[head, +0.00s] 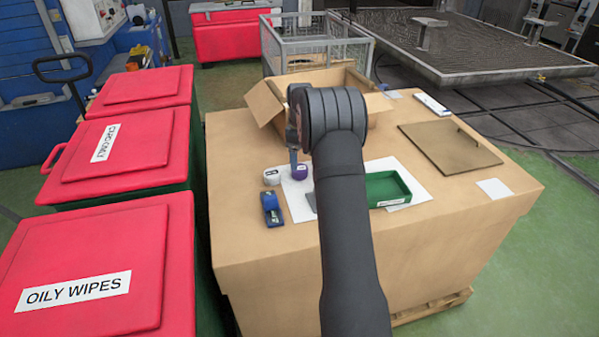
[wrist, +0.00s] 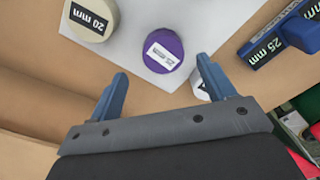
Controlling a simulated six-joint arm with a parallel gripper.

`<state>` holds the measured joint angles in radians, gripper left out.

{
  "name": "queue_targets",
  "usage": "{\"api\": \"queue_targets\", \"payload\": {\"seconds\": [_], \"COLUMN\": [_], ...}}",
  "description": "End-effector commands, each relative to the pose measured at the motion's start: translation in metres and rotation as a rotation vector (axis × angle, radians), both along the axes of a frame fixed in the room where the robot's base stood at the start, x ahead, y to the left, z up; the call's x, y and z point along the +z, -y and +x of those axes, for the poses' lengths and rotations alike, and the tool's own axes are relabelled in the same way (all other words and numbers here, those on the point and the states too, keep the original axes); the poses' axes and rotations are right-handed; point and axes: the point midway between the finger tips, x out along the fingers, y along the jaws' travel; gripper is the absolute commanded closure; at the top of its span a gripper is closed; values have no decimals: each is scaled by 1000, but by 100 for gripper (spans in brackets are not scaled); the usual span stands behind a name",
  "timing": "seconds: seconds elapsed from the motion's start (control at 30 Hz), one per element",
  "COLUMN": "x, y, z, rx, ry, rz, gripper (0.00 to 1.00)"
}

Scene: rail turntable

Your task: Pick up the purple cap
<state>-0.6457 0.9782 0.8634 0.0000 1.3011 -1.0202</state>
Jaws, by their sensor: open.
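The purple cap (head: 299,172) sits on a white sheet on the brown box top. In the wrist view the purple cap (wrist: 166,48), with a white label, lies just beyond and between my fingertips. My gripper (wrist: 162,72) is open and empty, pointing down at the cap. In the head view my gripper (head: 294,158) is just above the cap, partly hidden by my arm. A white cap (head: 271,177) stands to its left; in the wrist view the right finger partly covers it. A beige cap (wrist: 92,22) labelled 20 mm is at upper left in the wrist view.
A blue block (head: 271,209) labelled 25 mm lies near the left front. A green tray (head: 388,190) stands right of my arm. An open cardboard box (head: 265,102) is behind. A brown board (head: 450,146) lies at the right. Red-lidded bins (head: 120,145) stand left.

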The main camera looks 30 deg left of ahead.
Motion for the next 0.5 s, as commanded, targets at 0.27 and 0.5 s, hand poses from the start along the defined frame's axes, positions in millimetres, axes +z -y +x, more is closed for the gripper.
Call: {"api": "queue_targets", "payload": {"seconds": [0.27,0.5], "x": [-27,-53], "y": [6,8], "z": [-4,-4], "rx": [0,0], "ry": [-1,1], "rz": [-1,1], "gripper": [24,24]}}
